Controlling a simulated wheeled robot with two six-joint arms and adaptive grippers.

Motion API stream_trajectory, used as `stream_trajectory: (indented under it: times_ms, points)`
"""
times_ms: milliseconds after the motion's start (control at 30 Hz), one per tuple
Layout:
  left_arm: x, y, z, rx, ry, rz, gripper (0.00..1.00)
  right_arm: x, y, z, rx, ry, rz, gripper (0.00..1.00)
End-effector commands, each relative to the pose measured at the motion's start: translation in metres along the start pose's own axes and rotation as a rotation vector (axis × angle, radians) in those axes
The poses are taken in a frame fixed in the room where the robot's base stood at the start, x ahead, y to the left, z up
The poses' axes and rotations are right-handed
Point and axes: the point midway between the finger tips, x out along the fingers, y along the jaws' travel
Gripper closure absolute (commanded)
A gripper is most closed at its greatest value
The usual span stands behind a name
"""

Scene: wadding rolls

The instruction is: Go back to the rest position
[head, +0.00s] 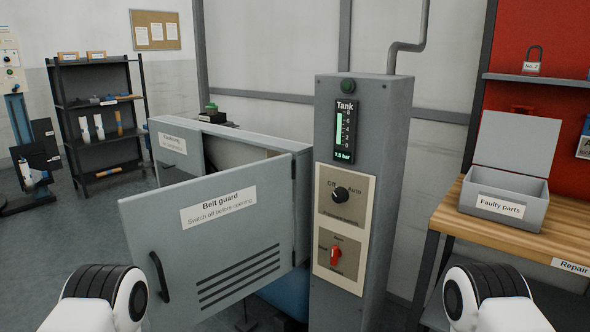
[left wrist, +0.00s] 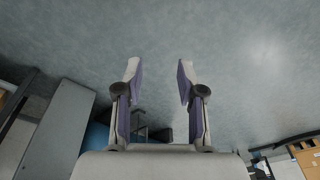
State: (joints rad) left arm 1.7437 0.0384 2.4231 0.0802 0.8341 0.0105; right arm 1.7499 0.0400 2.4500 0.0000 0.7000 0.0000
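My left gripper (left wrist: 158,82) shows in the left wrist view with its two fingers spread apart and nothing between them. Grey floor lies beyond the fingertips. In the head view only white and black links of my two arms show at the bottom left and bottom right. Neither gripper is visible there. My right gripper is not seen in any view.
The belt guard door (head: 215,225) stands open toward me at the left. A grey control column (head: 362,150) with a tank gauge stands in the middle. A wooden bench (head: 560,228) with an open faulty parts box (head: 505,205) is at the right.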

Motion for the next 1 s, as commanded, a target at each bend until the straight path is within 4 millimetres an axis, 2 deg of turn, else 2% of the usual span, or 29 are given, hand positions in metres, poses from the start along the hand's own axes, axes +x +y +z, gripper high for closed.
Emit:
stream_trajectory:
  times_ms: [33,67,100,400,533,633,1000]
  points:
    - [-0.007,0.005,0.022,0.032,-0.083,0.032,0.61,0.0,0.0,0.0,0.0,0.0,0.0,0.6]
    - [-0.01,0.009,0.035,0.059,-0.139,0.053,0.61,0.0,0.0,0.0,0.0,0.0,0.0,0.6]
    - [-0.029,0.009,0.038,0.073,-0.171,0.059,0.61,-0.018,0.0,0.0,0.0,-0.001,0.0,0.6]
    - [-0.132,0.004,0.018,0.068,-0.158,0.056,0.61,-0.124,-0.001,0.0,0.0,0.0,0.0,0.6]
    - [-0.165,0.003,0.013,0.068,-0.157,0.055,0.61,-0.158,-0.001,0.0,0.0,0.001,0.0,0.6]
    - [-0.171,0.002,0.012,0.068,-0.156,0.055,0.61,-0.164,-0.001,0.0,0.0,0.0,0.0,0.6]
    - [-0.166,0.003,0.012,0.068,-0.155,0.055,0.61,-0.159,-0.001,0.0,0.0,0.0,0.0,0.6]
